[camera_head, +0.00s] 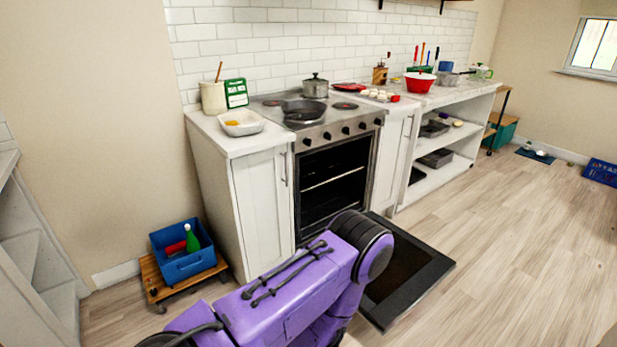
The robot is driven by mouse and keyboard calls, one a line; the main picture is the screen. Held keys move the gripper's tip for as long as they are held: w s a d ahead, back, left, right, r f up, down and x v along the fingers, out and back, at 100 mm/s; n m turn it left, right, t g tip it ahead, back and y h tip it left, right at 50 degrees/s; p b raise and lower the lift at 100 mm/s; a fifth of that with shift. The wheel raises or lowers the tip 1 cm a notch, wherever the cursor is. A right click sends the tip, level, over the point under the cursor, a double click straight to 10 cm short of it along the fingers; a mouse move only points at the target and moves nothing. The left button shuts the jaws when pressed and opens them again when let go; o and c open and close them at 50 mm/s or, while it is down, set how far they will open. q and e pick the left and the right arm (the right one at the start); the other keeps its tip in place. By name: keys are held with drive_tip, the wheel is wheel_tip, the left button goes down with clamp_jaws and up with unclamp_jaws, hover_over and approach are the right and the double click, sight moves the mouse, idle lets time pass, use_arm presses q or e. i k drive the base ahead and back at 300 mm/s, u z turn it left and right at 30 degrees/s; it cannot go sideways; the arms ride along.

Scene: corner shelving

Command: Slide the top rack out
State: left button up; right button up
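The oven (334,188) stands in the counter row with its dark cavity exposed. Its door (425,277) is folded down, low in front of the cavity. A pale rack bar (333,180) runs across the upper part of the cavity; whether more racks lie below is too dark to tell. A purple arm of mine (290,295) comes in from the bottom left and covers the lower front of the oven and part of the door. Neither of my grippers can be made out in this view.
A blue crate (183,265) with a green bottle sits on a low wooden trolley (150,280) left of the cabinet. A black pan (303,108) and a lidded pot (315,87) stand on the stove. Floor (510,225) is clear to the right of the door.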

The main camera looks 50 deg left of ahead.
sight(310, 188)
drive_tip(key=i, duration=3.3)
drive_tip(key=u, duration=2.9)
